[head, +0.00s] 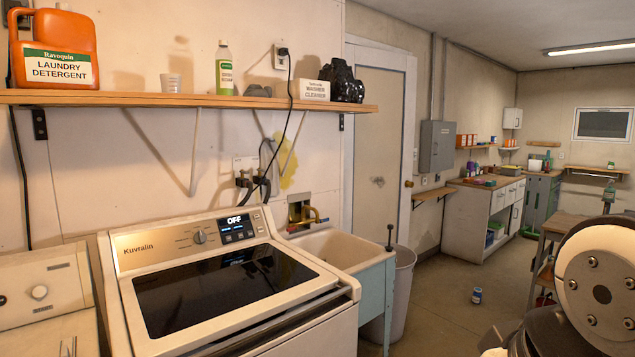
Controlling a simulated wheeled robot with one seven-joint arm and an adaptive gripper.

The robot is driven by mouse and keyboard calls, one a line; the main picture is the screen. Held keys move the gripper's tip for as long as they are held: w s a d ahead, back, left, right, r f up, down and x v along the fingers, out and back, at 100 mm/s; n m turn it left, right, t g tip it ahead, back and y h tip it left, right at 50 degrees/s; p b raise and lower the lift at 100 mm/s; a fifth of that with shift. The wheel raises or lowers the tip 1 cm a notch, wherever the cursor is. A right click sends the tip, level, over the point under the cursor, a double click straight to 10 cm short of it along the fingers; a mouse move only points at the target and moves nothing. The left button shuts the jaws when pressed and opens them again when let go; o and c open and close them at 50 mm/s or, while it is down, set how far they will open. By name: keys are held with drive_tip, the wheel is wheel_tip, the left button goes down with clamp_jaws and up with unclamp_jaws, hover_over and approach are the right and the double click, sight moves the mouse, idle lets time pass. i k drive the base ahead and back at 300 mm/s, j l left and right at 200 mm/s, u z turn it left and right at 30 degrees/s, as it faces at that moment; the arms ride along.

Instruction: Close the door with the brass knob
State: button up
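A pale door (382,125) stands in the white-framed doorway on the back wall, past the utility sink. A small brass knob (408,184) shows at its right side, against a white vertical strip. I cannot tell from this angle how far the door stands open. The sink and a grey bin hide the lower part of the doorway. Part of my arm shows large at the lower right, well apart from the door. My gripper's fingers are not in view.
A washer (220,280) and the utility sink (335,250) line the left wall, with a grey bin (403,290) and a plunger handle (389,237) beside the sink. A small blue jar (477,296) stands on the otherwise open floor. A workbench (485,215) stands farther back.

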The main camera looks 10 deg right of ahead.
sight(378, 152)
drive_tip(key=i+l+z, duration=0.2)
drive_tip(key=i+z, duration=0.7)
drive_tip(key=i, duration=0.25)
drive_tip(key=i+l+z, duration=0.1)
drive_tip(key=i+z, duration=0.25)
drive_tip(key=i, duration=0.65)
drive_tip(key=i+j+z, duration=0.15)
drive_tip(key=i+z, duration=0.25)
drive_tip(key=i, duration=0.55)
drive_tip(key=i+u, duration=0.1)
drive_tip(key=i, duration=0.55)
drive_tip(key=i+l+u, duration=0.15)
drive_tip(key=i, duration=0.5)
drive_tip(key=i+l+u, duration=0.1)
drive_tip(key=i, duration=0.5)
drive_tip(key=i+u, duration=0.3)
drive_tip(key=i, duration=0.2)
drive_tip(key=i+u, duration=0.3)
drive_tip(key=i, duration=0.2)
drive_tip(key=i+l+u, duration=0.3)
drive_tip(key=i, duration=0.2)
drive_tip(key=i+l+u, duration=0.3)
drive_tip(key=i, duration=0.2)
